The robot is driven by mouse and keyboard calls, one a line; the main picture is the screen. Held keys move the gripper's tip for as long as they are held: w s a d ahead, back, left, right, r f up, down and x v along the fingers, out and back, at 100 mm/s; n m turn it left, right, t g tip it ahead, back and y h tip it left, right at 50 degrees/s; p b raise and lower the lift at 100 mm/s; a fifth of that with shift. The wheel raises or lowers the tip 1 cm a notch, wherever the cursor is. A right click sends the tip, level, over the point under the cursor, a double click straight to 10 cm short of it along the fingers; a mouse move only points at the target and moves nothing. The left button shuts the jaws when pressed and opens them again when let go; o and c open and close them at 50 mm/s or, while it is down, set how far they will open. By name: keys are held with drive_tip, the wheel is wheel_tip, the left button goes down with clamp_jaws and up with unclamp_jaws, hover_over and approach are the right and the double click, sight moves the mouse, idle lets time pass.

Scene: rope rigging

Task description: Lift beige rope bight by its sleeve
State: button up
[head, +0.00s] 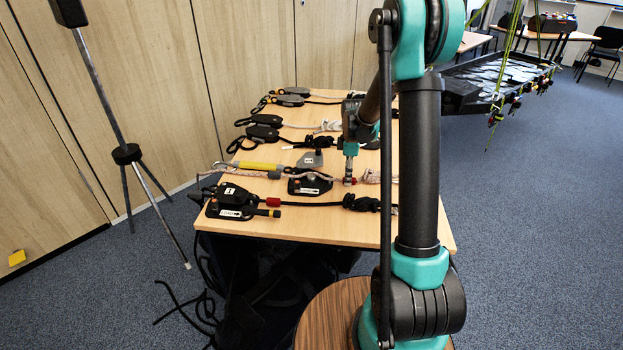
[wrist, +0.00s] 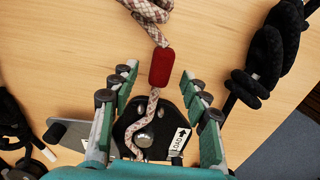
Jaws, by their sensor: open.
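The beige rope (wrist: 151,108) is speckled and carries a red sleeve (wrist: 160,66). In the wrist view the rope runs from the sleeve down over a black plate with a round silver bolt, and thicker coils of it lie above the sleeve. My gripper (wrist: 161,74) is open, its green-padded fingers on either side of the sleeve with a gap on both sides. In the head view my gripper (head: 350,172) points down at the red sleeve (head: 349,182) on the table. Contact with the sleeve cannot be seen.
The wooden table (head: 330,228) holds several rows of black devices and ropes. A thick black rope (wrist: 262,50) lies right of the sleeve. A black device (head: 232,201) sits at the near left. A tripod stand (head: 127,154) is left of the table.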

drive_tip(key=shift+f, duration=0.65)
clamp_jaws()
drive_tip(key=shift+r, duration=0.1)
